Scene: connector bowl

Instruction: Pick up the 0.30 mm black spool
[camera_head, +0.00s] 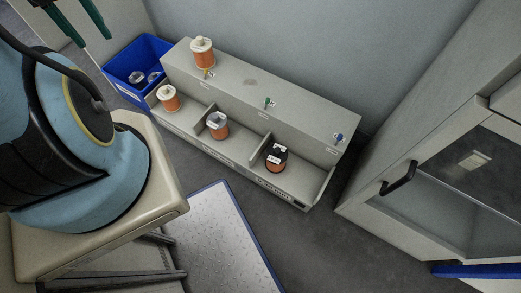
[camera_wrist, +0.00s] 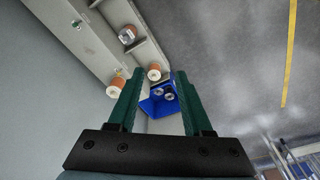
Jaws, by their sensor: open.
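The black spool (camera_head: 276,158), with a black top and orange-copper winding, stands in the right compartment of the grey rack (camera_head: 253,95). The label under it is too small to read surely. It does not show in the wrist view. My gripper (camera_head: 96,40) is at the upper left of the head view, far from the black spool. Its two green fingers are open and empty in the wrist view (camera_wrist: 158,72), pointing toward the rack's left end and the blue bin (camera_wrist: 155,106).
A white-topped copper spool (camera_head: 202,52) stands on the rack's upper ledge. Another (camera_head: 168,98) is in the left compartment, and a grey-topped one (camera_head: 217,126) in the middle. The blue bin (camera_head: 152,52) holds clear-looking spools.

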